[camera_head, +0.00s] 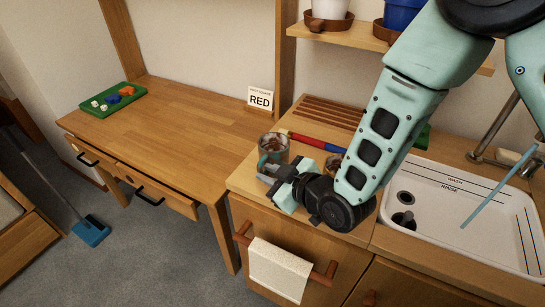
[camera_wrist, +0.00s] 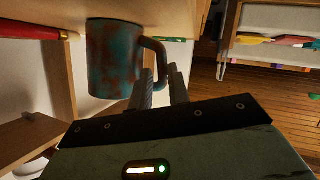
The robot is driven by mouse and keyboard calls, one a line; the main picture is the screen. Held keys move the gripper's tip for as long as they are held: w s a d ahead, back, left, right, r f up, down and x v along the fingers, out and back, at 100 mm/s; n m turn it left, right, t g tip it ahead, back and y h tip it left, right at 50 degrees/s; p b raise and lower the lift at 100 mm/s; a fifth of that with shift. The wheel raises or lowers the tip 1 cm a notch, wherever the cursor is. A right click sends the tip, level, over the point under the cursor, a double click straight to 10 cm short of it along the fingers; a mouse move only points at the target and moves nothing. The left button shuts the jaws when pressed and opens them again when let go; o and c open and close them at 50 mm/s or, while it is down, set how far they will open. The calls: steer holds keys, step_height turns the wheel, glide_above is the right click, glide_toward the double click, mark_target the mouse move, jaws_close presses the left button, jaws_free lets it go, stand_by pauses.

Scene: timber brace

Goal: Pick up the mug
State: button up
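The mug (camera_head: 273,150) is mottled teal and rust-brown and stands on the wooden counter near its left edge. In the wrist view the mug (camera_wrist: 112,62) appears large, with its brown handle (camera_wrist: 157,52) turned toward my fingers. My gripper (camera_head: 266,178) is just in front of the mug, low over the counter. In the wrist view the two fingers of my gripper (camera_wrist: 161,72) are apart, and the handle's outer part shows at the tips. I cannot tell whether the handle lies between the fingers or just beyond them.
A red and blue bar (camera_head: 315,142) lies behind the mug. A brown round item (camera_head: 333,163) is partly hidden by my arm. The white sink (camera_head: 470,210) is at right. The desk (camera_head: 180,125) at left holds a green tray (camera_head: 110,104) and a "RED" card (camera_head: 261,99).

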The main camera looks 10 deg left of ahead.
steer(key=shift+x, duration=1.05)
steer(key=shift+r, duration=0.1)
jaws_close()
step_height(320, 180, up, 10)
